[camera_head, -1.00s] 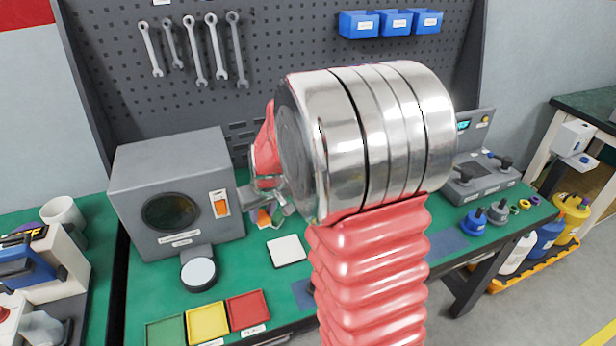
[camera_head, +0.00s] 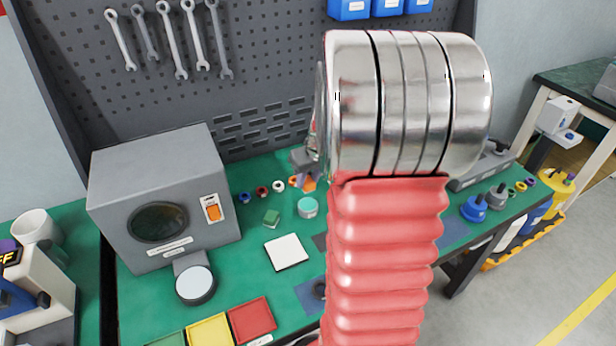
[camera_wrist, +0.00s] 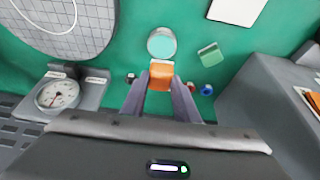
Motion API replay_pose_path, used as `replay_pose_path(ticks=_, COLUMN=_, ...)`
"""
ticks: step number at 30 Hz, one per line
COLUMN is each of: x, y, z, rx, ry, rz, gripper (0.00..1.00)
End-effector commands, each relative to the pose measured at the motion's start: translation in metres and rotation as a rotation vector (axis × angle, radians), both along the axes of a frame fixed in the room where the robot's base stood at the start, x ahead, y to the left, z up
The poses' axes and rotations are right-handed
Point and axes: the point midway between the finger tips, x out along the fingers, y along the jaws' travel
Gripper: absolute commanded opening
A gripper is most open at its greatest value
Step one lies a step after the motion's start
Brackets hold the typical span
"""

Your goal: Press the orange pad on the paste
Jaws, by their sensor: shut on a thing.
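My gripper (camera_wrist: 160,88) is shut on the orange pad (camera_wrist: 161,73), which sticks out past the fingertips. The round pot of pale teal paste (camera_wrist: 161,42) stands on the green bench just beyond the pad in the wrist view. The pad does not cover the paste there. In the head view the orange pad (camera_head: 309,184) shows behind the paste pot (camera_head: 307,207), beside my arm. My arm hides most of the gripper in that view. I cannot tell the pad's height above the bench.
A green block (camera_head: 271,217) lies left of the pot, and a white square tile (camera_head: 286,251) lies in front. Several small coloured rings sit behind. A grey box machine (camera_head: 160,190) stands at left. A dial gauge (camera_wrist: 58,95) shows at left in the wrist view.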

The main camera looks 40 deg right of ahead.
Motion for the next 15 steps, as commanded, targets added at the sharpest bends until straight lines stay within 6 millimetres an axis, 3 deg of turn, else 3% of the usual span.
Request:
replay_pose_path(ticks=8, x=-0.002, y=-0.002, z=-0.005, rx=0.0, ry=0.0, rz=-0.006, gripper=0.1)
replay_pose_path(ticks=15, x=-0.002, y=-0.002, z=-0.021, rx=0.001, ry=0.002, rz=-0.006, gripper=0.1)
